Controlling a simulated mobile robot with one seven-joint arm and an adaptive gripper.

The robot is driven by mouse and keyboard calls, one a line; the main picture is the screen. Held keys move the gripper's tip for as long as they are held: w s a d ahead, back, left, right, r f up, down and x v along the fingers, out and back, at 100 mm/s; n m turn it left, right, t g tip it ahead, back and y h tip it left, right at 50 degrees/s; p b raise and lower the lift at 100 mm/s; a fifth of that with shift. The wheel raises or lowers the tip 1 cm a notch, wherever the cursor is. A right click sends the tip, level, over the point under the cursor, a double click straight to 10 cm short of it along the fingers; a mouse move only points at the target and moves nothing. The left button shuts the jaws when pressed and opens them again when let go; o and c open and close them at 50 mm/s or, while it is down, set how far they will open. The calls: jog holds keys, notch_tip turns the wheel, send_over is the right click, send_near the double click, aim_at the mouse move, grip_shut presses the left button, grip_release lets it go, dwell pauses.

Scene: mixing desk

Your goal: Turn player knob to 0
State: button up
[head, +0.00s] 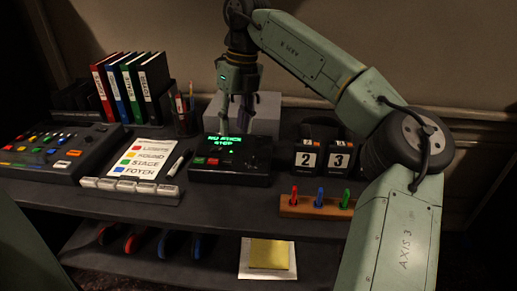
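The player (230,178) appears to be the black box in the middle of the desk with a lit green display (225,140). The display seems to read "NO STICK" and "STOP". A red and a green button (206,161) sit on its left front. I cannot make out a knob or its setting; it may be too dark, too small or behind my gripper. My gripper (236,129) points down over the rear of the player, near the display's top edge. Its fingers look apart with nothing visible between them. I cannot tell whether they touch the player.
A mixing desk (60,150) stands left. A label card (143,156) and a row of pale switches (130,188) lie beside the player. A grey box (268,115) stands behind, number blocks (322,158) right, and a wooden rack of coloured sticks (316,207) front right.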

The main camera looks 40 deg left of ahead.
aim_at(253, 158)
jog(key=w+d+m+h, duration=0.1)
jog(key=w+d, duration=0.2)
jog(key=w, duration=0.1)
jog(key=shift+t, duration=0.4)
jog(key=f, duration=0.6)
jog(key=s+f, duration=0.1)
jog(key=f, duration=0.2)
jog(key=shift+f, duration=0.35)
jog(key=shift+c, duration=0.2)
grip_shut()
